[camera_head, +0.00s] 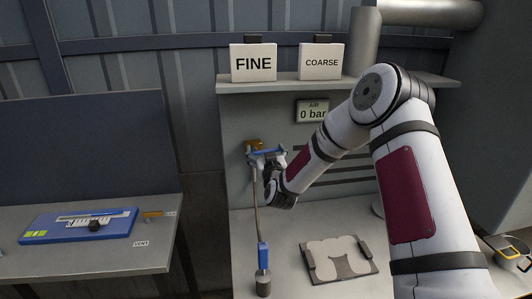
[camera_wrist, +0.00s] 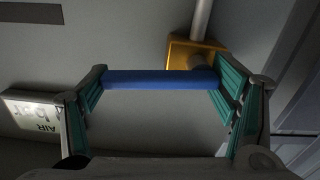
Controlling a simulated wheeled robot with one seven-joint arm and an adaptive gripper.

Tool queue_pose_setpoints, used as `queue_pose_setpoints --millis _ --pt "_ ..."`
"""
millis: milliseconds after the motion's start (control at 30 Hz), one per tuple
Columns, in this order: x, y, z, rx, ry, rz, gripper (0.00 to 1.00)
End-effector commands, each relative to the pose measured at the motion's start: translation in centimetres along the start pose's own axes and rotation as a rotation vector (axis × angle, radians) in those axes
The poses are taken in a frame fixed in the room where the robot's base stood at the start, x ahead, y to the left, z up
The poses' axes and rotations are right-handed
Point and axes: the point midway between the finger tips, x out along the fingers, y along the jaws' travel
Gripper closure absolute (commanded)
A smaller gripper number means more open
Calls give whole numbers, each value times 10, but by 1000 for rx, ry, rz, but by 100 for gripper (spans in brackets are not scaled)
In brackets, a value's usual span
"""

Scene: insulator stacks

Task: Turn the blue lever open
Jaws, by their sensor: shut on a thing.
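The blue lever (camera_wrist: 160,79) runs as a level bar between my two fingers in the wrist view, its ends at the teal finger pads. In the head view the lever (camera_head: 266,152) shows as a small blue bar at my fingertips. A yellow valve block (camera_wrist: 190,55) with a grey pipe stands behind its right end; it also shows in the head view (camera_head: 253,145), on the back panel. My gripper (camera_head: 269,160) is shut on the lever lengthwise. The air display (camera_head: 313,111) reads 0 bar.
FINE (camera_head: 254,63) and COARSE (camera_head: 321,62) boxes stand on the shelf. A blue tray (camera_head: 80,226) lies on the left table.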

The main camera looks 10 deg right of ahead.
Motion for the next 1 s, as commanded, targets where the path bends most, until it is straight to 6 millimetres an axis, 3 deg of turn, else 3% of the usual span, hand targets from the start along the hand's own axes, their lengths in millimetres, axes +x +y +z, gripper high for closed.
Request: queue_pose_setpoints --millis 1000 --pt "1 -19 -30 -935 6 0 70"
